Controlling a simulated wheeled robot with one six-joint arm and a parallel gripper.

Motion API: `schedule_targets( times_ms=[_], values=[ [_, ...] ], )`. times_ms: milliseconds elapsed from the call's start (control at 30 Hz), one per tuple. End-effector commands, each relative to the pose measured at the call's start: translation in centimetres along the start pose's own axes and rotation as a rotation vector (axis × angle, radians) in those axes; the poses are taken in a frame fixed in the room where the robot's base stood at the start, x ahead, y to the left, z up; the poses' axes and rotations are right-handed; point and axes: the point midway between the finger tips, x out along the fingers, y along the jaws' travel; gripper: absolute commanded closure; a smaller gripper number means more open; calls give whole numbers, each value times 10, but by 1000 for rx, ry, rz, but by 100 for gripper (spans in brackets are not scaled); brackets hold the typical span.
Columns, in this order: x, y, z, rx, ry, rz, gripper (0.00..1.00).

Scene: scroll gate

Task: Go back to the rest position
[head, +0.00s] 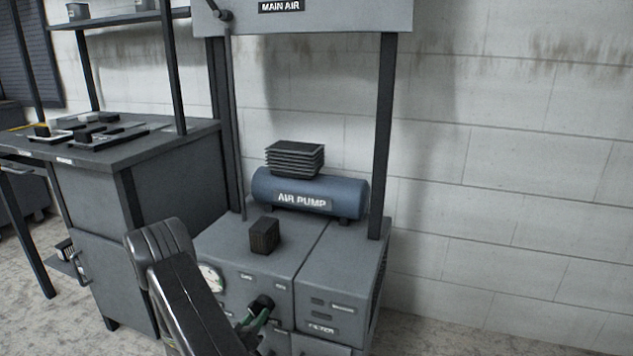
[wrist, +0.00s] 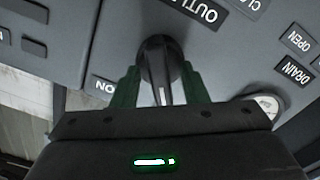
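My gripper (head: 256,317) is low at the front of the grey air pump cabinet (head: 250,275). Its green fingers are apart, one on each side of a black knob (wrist: 160,65) below the OUTLET label (wrist: 195,10) in the wrist view. The fingers seem to stand around the knob with small gaps at its narrow grip; contact is hard to make out. The knob also shows dark in the head view (head: 262,303), partly hidden by my gripper.
A blue air pump tank (head: 315,192) with a ribbed black head and a small dark block (head: 264,235) sit on the cabinet. A round gauge (head: 211,277) is on its front. The MAIN AIR panel (head: 330,18) is above. A workbench (head: 150,165) stands left; bare floor lies right.

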Motion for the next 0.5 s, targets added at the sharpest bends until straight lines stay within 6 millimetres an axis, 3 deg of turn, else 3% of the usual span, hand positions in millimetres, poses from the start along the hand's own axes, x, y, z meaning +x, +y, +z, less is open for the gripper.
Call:
schedule_targets(
  times_ms=[500],
  values=[
    [-1,-2,1,447,0,-1,60]
  ],
)
